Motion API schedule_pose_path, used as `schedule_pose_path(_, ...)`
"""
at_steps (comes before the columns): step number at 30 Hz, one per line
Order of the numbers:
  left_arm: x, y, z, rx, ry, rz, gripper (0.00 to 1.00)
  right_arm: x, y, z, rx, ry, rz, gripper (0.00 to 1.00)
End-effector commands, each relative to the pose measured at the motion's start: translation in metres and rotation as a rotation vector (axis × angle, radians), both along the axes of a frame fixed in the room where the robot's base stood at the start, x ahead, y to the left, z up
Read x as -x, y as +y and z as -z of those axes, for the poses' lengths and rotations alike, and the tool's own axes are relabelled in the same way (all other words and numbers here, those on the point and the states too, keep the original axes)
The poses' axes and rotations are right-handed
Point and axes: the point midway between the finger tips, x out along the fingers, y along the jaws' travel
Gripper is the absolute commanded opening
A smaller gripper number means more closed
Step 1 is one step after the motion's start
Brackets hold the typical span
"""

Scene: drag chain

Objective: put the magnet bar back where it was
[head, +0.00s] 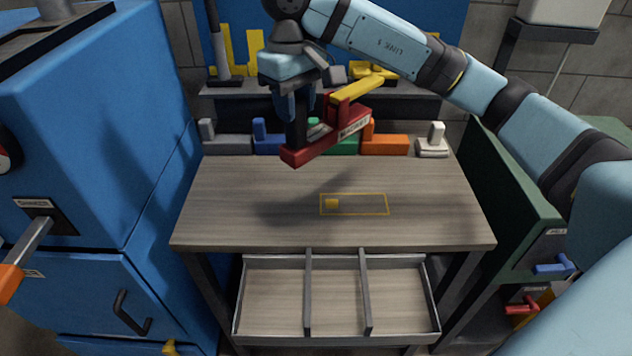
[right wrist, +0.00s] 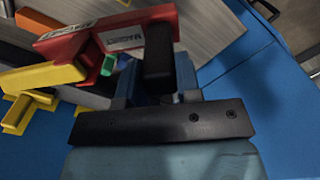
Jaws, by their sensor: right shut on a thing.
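The magnet bar (head: 318,142) is a red block with a white label and a yellow handle on top. My right gripper (head: 303,120) is shut on it and holds it in the air, tilted, above the back of the workbench. In the right wrist view the red bar (right wrist: 105,38) lies across the gripper's dark finger (right wrist: 158,58), with its yellow part at the left. A yellow outlined rectangle (head: 365,204) with a small yellow square is marked on the bench top. My left gripper does not show.
Grey, blue, green and orange blocks (head: 385,144) and a white one (head: 432,140) stand in a row along the bench's back edge, partly behind the bar. The wooden bench top (head: 240,200) is otherwise clear. An open divided drawer (head: 273,300) sticks out below. A blue cabinet (head: 110,150) stands left.

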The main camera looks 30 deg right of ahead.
Motion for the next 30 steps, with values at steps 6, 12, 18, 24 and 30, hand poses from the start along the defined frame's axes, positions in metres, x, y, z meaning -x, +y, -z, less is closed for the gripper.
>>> schedule_pose_path(6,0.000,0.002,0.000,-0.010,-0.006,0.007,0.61,0.001,0.000,0.061,0.000,0.006,0.001,0.00)
schedule_pose_path(12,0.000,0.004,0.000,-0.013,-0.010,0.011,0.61,0.001,0.000,0.111,0.000,0.005,0.001,0.00)
schedule_pose_path(18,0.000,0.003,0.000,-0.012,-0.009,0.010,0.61,0.000,0.000,0.133,0.000,0.001,0.001,0.00)
schedule_pose_path(24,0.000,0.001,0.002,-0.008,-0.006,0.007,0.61,0.001,0.000,0.151,-0.001,0.002,0.001,0.00)
schedule_pose_path(30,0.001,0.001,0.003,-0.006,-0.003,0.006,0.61,0.001,0.000,0.177,-0.001,0.001,0.001,0.00)
